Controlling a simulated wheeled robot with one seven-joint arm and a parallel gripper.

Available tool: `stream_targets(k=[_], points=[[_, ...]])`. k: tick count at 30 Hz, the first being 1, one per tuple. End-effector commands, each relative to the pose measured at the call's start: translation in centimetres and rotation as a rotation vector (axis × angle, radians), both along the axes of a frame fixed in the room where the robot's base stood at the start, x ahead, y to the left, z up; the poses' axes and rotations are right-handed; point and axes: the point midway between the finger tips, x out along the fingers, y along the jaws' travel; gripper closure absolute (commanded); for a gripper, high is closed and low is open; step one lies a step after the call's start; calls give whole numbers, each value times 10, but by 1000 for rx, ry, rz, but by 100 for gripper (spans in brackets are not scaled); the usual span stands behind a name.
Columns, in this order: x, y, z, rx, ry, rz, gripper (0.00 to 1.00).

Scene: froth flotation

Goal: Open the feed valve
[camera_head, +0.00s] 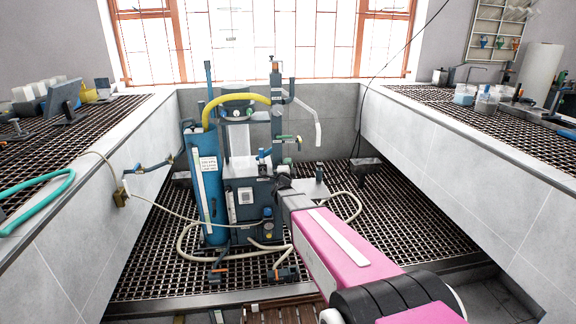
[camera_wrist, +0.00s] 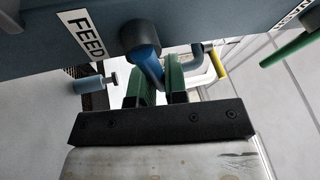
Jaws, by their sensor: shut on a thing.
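In the wrist view, the feed valve has a black round hub (camera_wrist: 140,36) and a blue lever handle (camera_wrist: 149,64) beside a white FEED label (camera_wrist: 84,34). The lever slants down and to the right from the hub. My gripper (camera_wrist: 161,84) has its two green-padded fingers shut around the lower end of the lever. In the head view, my gripper (camera_head: 281,181) is at the upper right of the dark cabinet on the flotation rig. It and the arm cover that spot, so I cannot make out the feed valve there.
A tall blue cylinder (camera_head: 211,190) stands left of the cabinet (camera_head: 245,197). A yellow hose (camera_head: 236,98) arches above. A pale hose (camera_head: 184,243) loops over the grating floor. Another green handle (camera_wrist: 290,48) is at right in the wrist view. Grating right of the rig (camera_head: 400,220) is clear.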

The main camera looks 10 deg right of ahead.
Motion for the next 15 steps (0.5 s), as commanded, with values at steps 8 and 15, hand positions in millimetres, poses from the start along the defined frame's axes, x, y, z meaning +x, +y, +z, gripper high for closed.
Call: stream_targets(k=[8,15], points=[[0,0,1,2,-3,0,62],[-9,3,-1,2,-1,1,62]])
